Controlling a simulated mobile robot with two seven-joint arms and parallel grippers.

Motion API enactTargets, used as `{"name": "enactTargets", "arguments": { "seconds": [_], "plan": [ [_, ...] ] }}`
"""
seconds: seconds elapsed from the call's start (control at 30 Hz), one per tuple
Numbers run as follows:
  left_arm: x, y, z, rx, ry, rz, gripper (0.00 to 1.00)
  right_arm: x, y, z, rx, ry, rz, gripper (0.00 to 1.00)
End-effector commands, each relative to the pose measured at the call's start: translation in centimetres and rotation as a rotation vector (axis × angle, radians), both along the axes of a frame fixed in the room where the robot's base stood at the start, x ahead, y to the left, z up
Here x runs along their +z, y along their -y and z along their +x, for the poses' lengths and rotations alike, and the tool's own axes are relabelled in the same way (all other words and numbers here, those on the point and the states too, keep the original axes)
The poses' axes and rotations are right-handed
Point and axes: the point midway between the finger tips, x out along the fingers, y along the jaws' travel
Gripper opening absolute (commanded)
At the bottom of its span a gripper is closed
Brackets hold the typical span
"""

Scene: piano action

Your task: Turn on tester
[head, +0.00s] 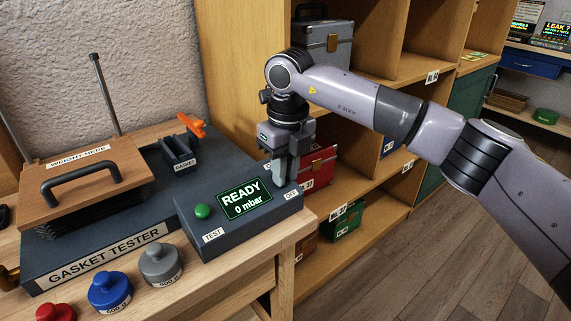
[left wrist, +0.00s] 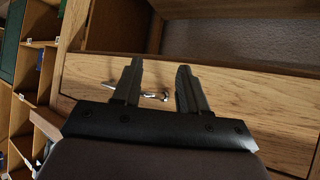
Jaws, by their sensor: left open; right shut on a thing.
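The gasket tester (head: 100,240) stands on the wooden bench, a dark box with a raised control panel at its right end. Its screen (head: 245,199) is lit and reads READY, 0 mbar. A green button (head: 202,211) sits left of the screen above a TEST label. My right gripper (head: 281,179) points down at the panel's right rear, by a small label that seems to read OFF. It is shut on the tester's switch, which the fingers hide. My left gripper (left wrist: 155,88) shows only in the left wrist view, open and empty in front of a wooden drawer.
A weight plate with a handle (head: 80,182) lies on the tester's left. An orange clip (head: 191,125) and a gasket holder (head: 180,152) are behind. Red, blue (head: 110,292) and grey (head: 161,264) knobbed weights line the front. Shelves stand behind my right arm; a metal drawer handle (left wrist: 150,95) is near my left gripper.

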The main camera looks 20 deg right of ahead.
Motion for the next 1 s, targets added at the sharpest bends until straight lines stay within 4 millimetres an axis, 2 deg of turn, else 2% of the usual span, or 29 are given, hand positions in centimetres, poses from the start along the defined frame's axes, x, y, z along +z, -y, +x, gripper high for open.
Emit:
{"name": "enactTargets", "arguments": {
  "seconds": [0.13,0.17,0.2,0.23,0.57,1.0],
  "plan": [
    [-0.2,-0.1,0.0,-0.002,-0.002,0.003,0.43,0.1,0.0,0.0,0.000,0.002,0.000,0.00],
    [-0.2,-0.1,0.0,-0.003,-0.003,0.004,0.43,0.1,0.0,0.0,0.000,0.002,0.000,0.26],
    [-0.2,-0.1,0.0,-0.003,-0.003,0.004,0.43,0.1,0.0,0.0,0.000,0.003,0.000,0.39],
    [-0.2,-0.1,0.0,-0.003,-0.003,0.004,0.43,0.1,0.0,0.0,0.000,0.003,0.000,0.45],
    [-0.2,-0.1,0.0,-0.003,-0.003,0.004,0.43,0.4,0.0,0.0,-0.001,0.003,0.001,0.45],
    [0.1,-0.1,0.0,-0.002,0.000,0.005,0.43,6.6,0.1,-0.3,0.000,0.004,0.000,0.45]
  ]
}}
